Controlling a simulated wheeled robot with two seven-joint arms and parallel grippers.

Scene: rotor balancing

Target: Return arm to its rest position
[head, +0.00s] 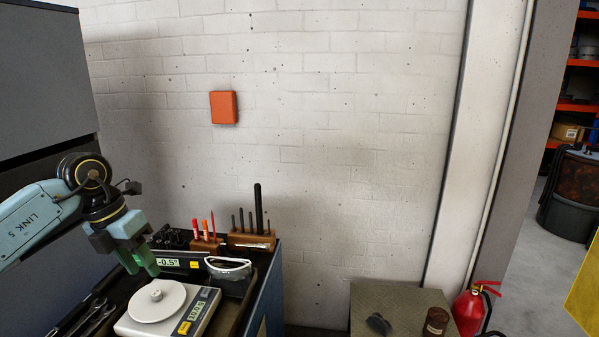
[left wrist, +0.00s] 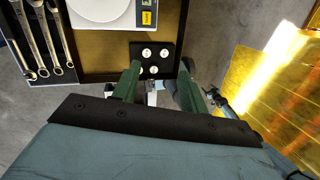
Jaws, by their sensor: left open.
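My left arm (head: 40,215) comes in from the left in the head view. Its left gripper (head: 143,268) points down with green fingers, above the cart top and just behind the white scale (head: 200,316). In the left wrist view the left gripper (left wrist: 158,72) has its two fingers apart with nothing held between them. A white disc with a small hub (head: 157,298) sits on the scale. A black block with several round white-topped pieces (left wrist: 152,60) lies beyond the fingertips in the left wrist view. My right gripper is not in view.
Wrenches (left wrist: 38,40) lie at the cart's left side. A digital level (head: 180,263), a protractor-like gauge (head: 228,266) and wooden tool holders (head: 252,240) stand at the back. A red extinguisher (head: 470,308) stands at right, beside a grey-topped box (head: 385,297).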

